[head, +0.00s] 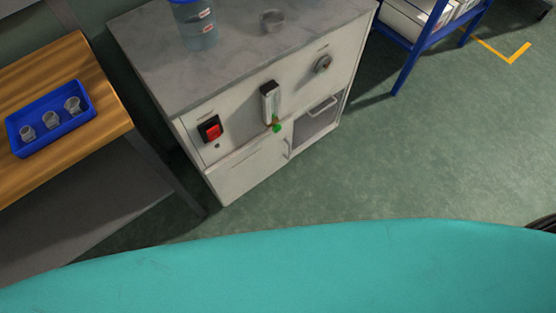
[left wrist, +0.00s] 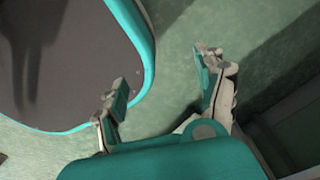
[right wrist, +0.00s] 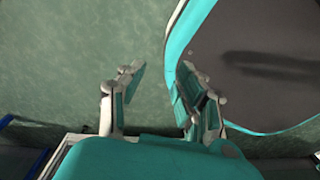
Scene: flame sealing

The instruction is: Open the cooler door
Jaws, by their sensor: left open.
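A white cabinet (head: 226,170) with a grey marble-look top stands at the centre of the head view. At its lower right front is a small dark-panelled door (head: 313,124) with a pale bar handle (head: 322,106); it looks closed. A plain lower-left front panel (head: 250,168) has a small upright handle (head: 288,148) at its right edge. Which of these is the cooler door I cannot tell. My left gripper (left wrist: 163,75) is open and empty over the green floor. My right gripper (right wrist: 160,72) is also open and empty. Neither gripper shows in the head view, apart from the cabinet.
The cabinet front carries a red switch (head: 213,131), a gauge (head: 270,103) with a green knob, and a dial (head: 323,64). A blue-lidded jar (head: 196,30) and a small cup (head: 272,20) stand on top. A wooden table (head: 105,113) holds a blue tray (head: 62,138).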

